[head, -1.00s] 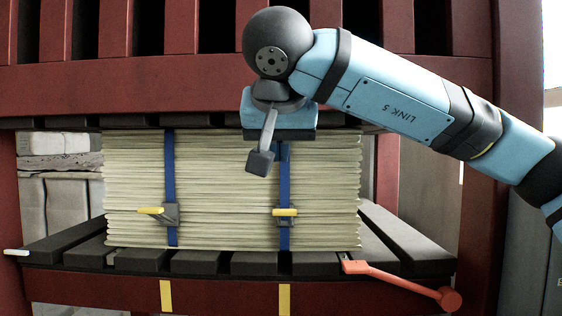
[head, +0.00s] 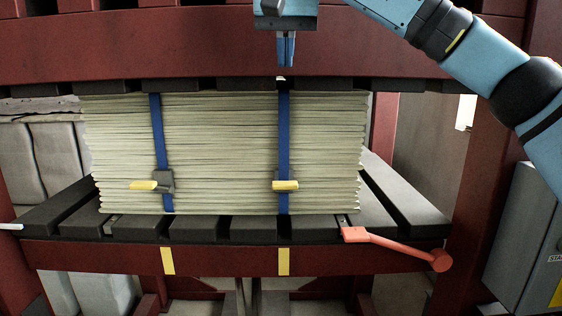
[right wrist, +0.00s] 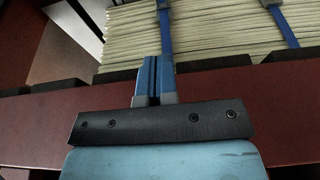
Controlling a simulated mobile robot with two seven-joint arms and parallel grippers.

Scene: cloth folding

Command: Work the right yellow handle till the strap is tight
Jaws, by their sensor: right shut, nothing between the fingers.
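The right yellow handle (head: 285,185) sits on a grey buckle on the right blue strap (head: 284,125). The handle lies roughly level across the strap, low on the front of a stack of pale sheets (head: 220,140). The right strap runs straight down the stack; I cannot tell how tight it is. My right gripper (head: 286,64) points down, well above the handle, in front of the red upper beam. Its fingers are shut with nothing between them. In the right wrist view, the shut fingers (right wrist: 154,60) line up with a blue strap (right wrist: 167,28). My left gripper is not in view.
A left blue strap (head: 158,130) has its own yellow handle (head: 143,186). The stack stands on dark slats (head: 195,230) under the red beam (head: 180,50). An orange lever (head: 400,246) projects at the right front. A grey box (head: 520,240) stands at far right.

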